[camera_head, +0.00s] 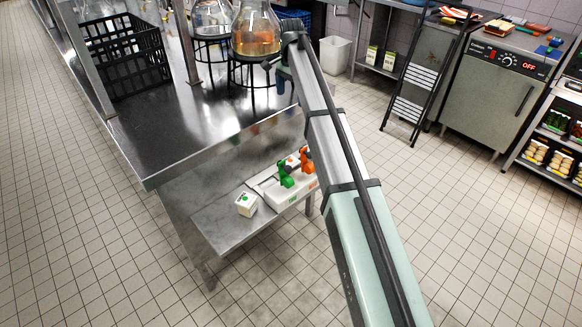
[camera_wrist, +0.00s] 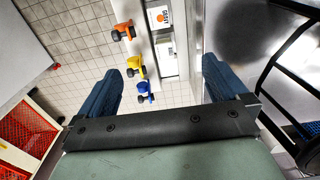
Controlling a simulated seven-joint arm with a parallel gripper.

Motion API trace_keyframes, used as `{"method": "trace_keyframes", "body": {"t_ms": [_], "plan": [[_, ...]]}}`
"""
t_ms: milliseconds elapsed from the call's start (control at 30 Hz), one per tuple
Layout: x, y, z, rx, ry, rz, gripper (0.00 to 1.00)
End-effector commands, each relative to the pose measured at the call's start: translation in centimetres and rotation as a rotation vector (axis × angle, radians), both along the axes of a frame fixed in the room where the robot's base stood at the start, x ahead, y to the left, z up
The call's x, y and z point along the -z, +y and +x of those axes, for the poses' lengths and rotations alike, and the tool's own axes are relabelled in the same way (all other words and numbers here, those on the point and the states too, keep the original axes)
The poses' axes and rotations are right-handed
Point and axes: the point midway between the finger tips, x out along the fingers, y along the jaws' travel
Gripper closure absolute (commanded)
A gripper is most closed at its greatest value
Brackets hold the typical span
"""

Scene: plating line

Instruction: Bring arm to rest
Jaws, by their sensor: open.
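My gripper (camera_wrist: 158,68) is open in the wrist view. Its two blue fingers stand wide apart with nothing between them that they touch. In the head view my arm reaches up to the bench's right edge, and a blue part of my gripper (camera_head: 283,80) shows beside the wire stand; the rest is hidden behind the arm. A glass vessel with amber liquid (camera_head: 256,38) sits on a black wire stand (camera_head: 252,90) just left of the wrist. A gap between the gripper and the stand cannot be judged.
A black crate (camera_head: 125,62) and a second glass vessel (camera_head: 212,18) are on the steel bench (camera_head: 165,130). A lower shelf (camera_head: 218,228) holds a carton (camera_head: 246,204) and green (camera_head: 285,174) and orange (camera_head: 306,160) fittings. A black wire frame (camera_wrist: 285,65) is close right of my gripper.

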Motion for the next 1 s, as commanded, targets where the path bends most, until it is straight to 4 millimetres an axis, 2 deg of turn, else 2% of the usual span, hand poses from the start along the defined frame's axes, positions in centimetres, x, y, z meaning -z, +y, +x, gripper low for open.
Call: {"method": "trace_keyframes", "body": {"t_ms": [500, 700, 1000], "plan": [[7.8, 0.0, -0.1, 0.0, 0.0, 0.0, 0.0], [9.4, 0.0, 0.0, 0.0, -0.001, 0.0, 0.0], [9.6, 0.0, 0.0, 0.0, -0.002, 0.001, 0.0]]}}
